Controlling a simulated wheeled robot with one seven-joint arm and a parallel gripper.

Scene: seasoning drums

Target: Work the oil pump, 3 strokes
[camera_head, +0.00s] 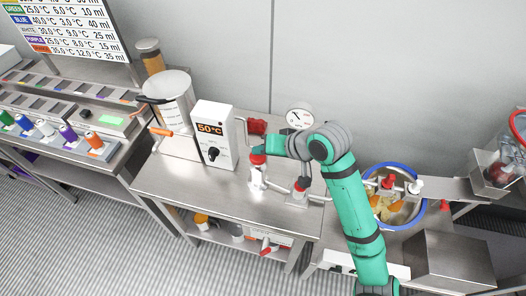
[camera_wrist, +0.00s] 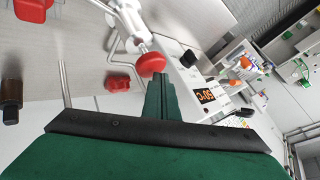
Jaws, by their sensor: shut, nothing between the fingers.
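The oil pump (camera_head: 257,178) appears to be the white upright body on the steel bench, with a round red knob (camera_head: 258,159) on top. In the wrist view the red knob (camera_wrist: 152,64) sits just beyond my fingertips, with the white pump body (camera_wrist: 130,22) behind it. My gripper (camera_head: 258,150) is shut and empty, directly above the knob. The shut fingers also show in the wrist view (camera_wrist: 158,80). Their tips touch the knob or are very close to it; I cannot tell which. The tips partly hide the knob's top in the head view.
A control box (camera_head: 214,137) reading 50 °C and a steel pot (camera_head: 168,100) stand left of the pump. A pressure gauge (camera_head: 299,117) is behind. A red-handled valve (camera_head: 300,187) is close on the right. A blue-rimmed drum (camera_head: 420,208) stands further right. The front bench edge is clear.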

